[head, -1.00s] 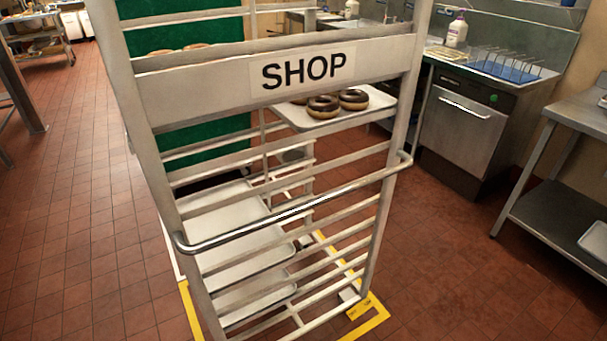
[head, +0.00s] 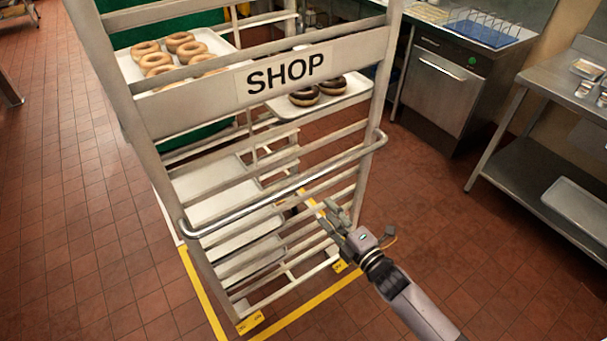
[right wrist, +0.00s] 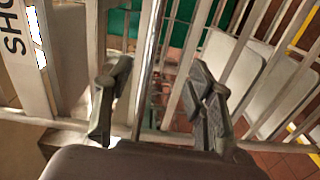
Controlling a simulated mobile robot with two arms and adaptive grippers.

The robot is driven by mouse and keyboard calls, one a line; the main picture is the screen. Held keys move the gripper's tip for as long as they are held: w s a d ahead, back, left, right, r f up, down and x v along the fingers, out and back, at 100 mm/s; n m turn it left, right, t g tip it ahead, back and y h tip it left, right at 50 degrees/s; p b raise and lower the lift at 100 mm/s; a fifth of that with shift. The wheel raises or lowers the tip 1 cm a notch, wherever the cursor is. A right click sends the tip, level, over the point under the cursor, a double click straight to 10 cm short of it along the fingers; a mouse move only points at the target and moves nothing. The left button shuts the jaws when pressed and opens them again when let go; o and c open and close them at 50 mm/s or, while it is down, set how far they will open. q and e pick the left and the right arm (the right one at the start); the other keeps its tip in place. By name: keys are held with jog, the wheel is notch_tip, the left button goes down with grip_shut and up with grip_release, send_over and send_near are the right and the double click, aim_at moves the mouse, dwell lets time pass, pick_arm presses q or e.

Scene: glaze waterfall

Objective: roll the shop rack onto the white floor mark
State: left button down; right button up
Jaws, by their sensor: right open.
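The shop rack (head: 215,81) is a pale metal rack with a SHOP sign and a curved chrome handle bar (head: 290,190) across its front. It holds trays, some with donuts. It stands within a yellow floor outline (head: 300,310). My right gripper (head: 333,212) shows just below the right part of the handle bar, open and empty. In the right wrist view the handle bar (right wrist: 150,60) runs between the spread fingers of my right gripper (right wrist: 158,88); I cannot tell how far off it is. My left gripper is not in view.
A steel table (head: 560,85) stands at the right, with a tray on its lower shelf. A counter unit with a steel door (head: 440,85) is behind. The red tiled floor is free at the left (head: 70,220) and front right.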

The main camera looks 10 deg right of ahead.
aim_at(305, 184)
jog(key=b+x, duration=0.1)
jog(key=x, duration=0.3)
jog(key=b+x, duration=0.2)
jog(key=x, duration=0.1)
jog(key=r+b+x, duration=0.1)
jog(key=b+x, duration=0.1)
jog(key=x, duration=0.2)
jog(key=shift+w+a+r, duration=0.1)
jog(key=shift+w+a, duration=0.2)
jog(key=shift+c, duration=0.4)
grip_shut()
dwell(0.5)
